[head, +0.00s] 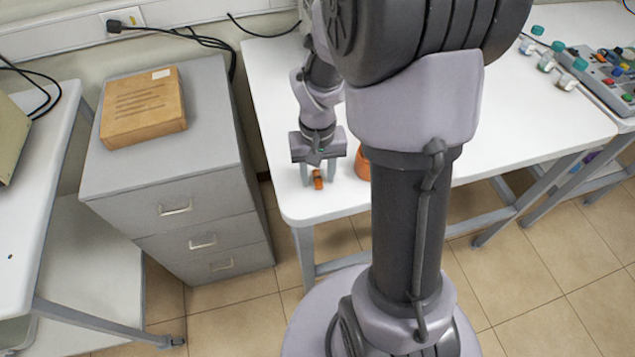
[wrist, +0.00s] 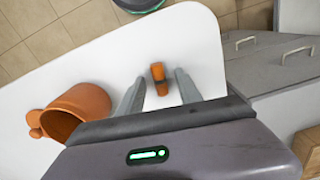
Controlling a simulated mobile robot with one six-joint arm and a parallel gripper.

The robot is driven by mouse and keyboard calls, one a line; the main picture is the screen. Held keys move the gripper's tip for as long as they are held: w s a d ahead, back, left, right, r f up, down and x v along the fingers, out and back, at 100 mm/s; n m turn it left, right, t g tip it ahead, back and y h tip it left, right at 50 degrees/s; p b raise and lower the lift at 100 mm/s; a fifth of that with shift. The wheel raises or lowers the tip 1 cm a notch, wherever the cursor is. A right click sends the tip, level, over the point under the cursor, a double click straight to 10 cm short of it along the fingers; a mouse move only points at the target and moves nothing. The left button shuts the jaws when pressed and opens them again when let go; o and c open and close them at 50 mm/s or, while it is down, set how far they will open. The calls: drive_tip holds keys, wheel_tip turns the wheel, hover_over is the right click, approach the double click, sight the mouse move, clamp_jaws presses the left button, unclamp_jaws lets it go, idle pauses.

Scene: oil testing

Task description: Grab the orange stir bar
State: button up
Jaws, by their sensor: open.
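The orange stir bar (head: 318,179) is a small orange piece with a dark band around its middle. It is near the front left corner of the white table (head: 293,206). In the wrist view the stir bar (wrist: 159,78) shows between the two fingers. My gripper (head: 318,175) is open, with one finger on each side of it. In the wrist view my gripper (wrist: 158,82) shows gaps between both fingers and the bar. I cannot tell the exact height of the fingertips above the table.
An orange cup (wrist: 80,110) with a handle is left of my gripper in the wrist view; in the head view the cup (head: 362,165) is partly hidden by my arm. A grey drawer cabinet (head: 170,190) stands left of the table, with a brown box (head: 143,107) on top.

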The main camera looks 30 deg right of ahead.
drive_tip(key=shift+r, duration=0.15)
clamp_jaws()
